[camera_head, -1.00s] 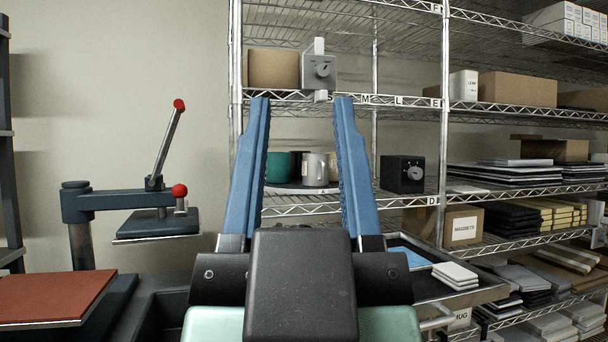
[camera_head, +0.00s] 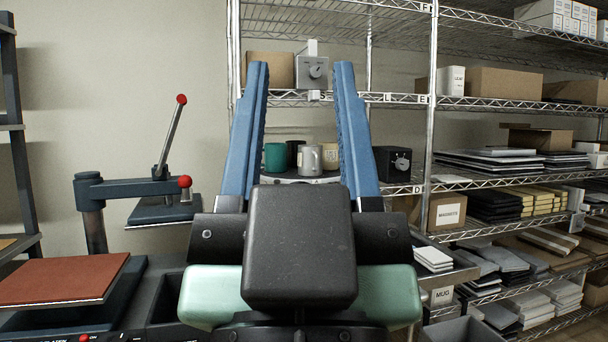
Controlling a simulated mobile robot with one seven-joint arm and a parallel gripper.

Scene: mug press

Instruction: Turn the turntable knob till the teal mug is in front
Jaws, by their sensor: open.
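My gripper (camera_head: 304,82) is open and empty, its two blue fingers pointing up and away toward the wire shelf. Between the fingers, farther back, several mugs stand on a turntable (camera_head: 300,179) on the shelf. The teal mug (camera_head: 275,157) is on the left of the group, near the left finger. A grey-white mug (camera_head: 309,160) stands at the front, with a black mug (camera_head: 294,150) and a cream mug (camera_head: 331,155) behind it. A black box with a round knob (camera_head: 402,163) sits on the same shelf to the right. A grey box with a dial (camera_head: 313,70) is on the shelf above.
A press with a red-tipped lever (camera_head: 170,140) stands at the left, beside a red-brown pad (camera_head: 62,279). Cartons (camera_head: 513,85) and flat stacks fill the right shelves. A shelf post (camera_head: 430,130) rises right of the knob box. The fingers look clear of everything.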

